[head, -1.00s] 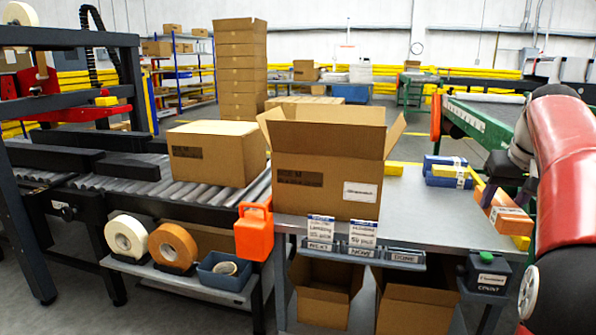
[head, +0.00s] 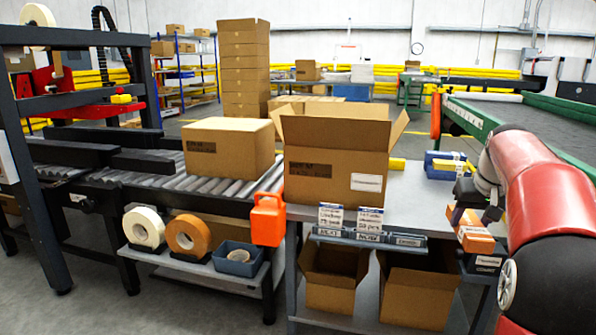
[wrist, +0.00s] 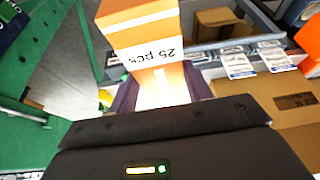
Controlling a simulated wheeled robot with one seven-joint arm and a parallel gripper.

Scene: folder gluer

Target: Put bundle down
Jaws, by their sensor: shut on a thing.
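My gripper (head: 478,205) is shut on an orange bundle (head: 474,236) with a white band. In the wrist view the bundle (wrist: 143,30) stands out beyond the fingers (wrist: 160,92), and its band reads "25 pcs". In the head view it is at the right front part of the grey table (head: 425,205), to the right of the open carton (head: 312,185). Its underside is hidden, so I cannot tell whether it touches anything.
Blue bundles (head: 440,166) lie at the table's back right, with a yellow piece (head: 397,164) beside the carton. A closed box (head: 228,148) sits on the roller conveyor. Card holders (head: 370,238) line the front edge. The table between carton and gripper is clear.

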